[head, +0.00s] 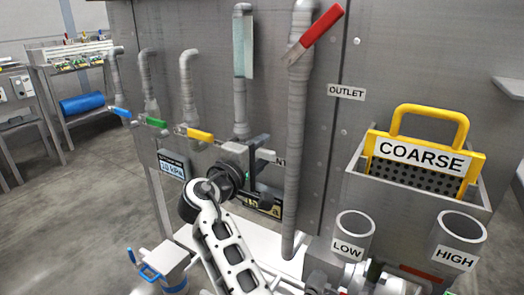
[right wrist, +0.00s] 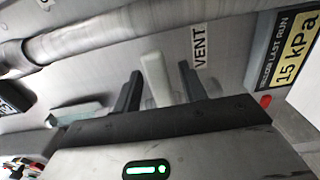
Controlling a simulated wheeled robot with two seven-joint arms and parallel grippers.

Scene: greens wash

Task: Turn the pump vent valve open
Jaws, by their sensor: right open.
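The pump vent valve's pale lever (right wrist: 155,78) shows in the right wrist view, beside the VENT label (right wrist: 199,47). My right gripper (right wrist: 160,82) is open, with one dark finger on each side of the lever. Gaps show between the lever and both fingers, so no grip is visible. The lever's lower end is hidden behind the gripper body. In the head view my right gripper (head: 256,150) is at the grey panel, left of the thick vertical pipe, and covers most of the valve. My left gripper is not in view.
A thick pipe (head: 294,130) with a red handle (head: 322,25) stands just right of the gripper. Blue (head: 121,112), green (head: 156,122) and yellow (head: 200,134) valve handles are to the left. A COARSE strainer (head: 418,178) sits at right above the LOW (head: 350,240) and HIGH (head: 458,245) cups.

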